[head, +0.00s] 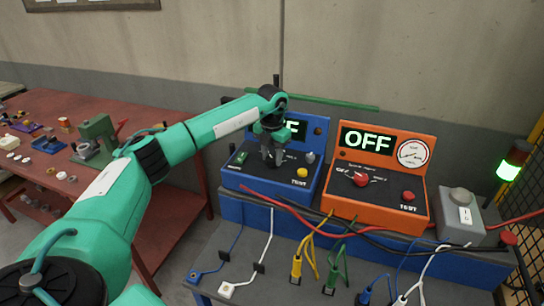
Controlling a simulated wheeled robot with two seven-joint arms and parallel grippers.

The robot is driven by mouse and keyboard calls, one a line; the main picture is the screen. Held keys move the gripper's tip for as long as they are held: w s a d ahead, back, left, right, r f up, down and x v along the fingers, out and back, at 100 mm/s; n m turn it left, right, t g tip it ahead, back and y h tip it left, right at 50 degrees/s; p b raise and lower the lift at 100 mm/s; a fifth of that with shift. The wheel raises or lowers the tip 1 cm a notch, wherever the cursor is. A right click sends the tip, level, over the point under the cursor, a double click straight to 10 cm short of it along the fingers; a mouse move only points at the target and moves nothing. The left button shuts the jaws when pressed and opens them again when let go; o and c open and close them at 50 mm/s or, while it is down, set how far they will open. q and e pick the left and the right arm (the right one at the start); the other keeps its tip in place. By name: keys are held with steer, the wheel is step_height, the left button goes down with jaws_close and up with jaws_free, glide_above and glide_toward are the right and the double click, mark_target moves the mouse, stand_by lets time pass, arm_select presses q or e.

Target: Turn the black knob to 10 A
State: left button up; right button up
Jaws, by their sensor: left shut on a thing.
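The blue tester box (262,186) stands at the back of the bench, in the middle of the view. My left gripper (272,160) points down over its sloped black panel and is shut on the black knob, which my fingers hide almost wholly. The scale marks around the knob are too small and too covered to read. The blue box's display (292,127) is partly hidden by my arm; a letter F shows at its right end. A yellow button (302,172) and a grey knob (310,157) sit right of my gripper. My right gripper is not in view.
An orange tester (385,212) with a red knob (361,179) and an OFF display (367,141) stands close on the right. A grey switch box (462,215) is beyond it. Cables and coloured clips lie in front. A red table (60,185) with small parts is at left.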

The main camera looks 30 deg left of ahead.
mark_target(272, 158)
arm_select(q)
steer(key=shift+n, duration=0.3)
steer(key=o, duration=1)
steer(key=shift+r, duration=0.35)
step_height(272, 158, up, 13)
steer(key=b, duration=0.3)
steer(key=shift+b, duration=0.35)
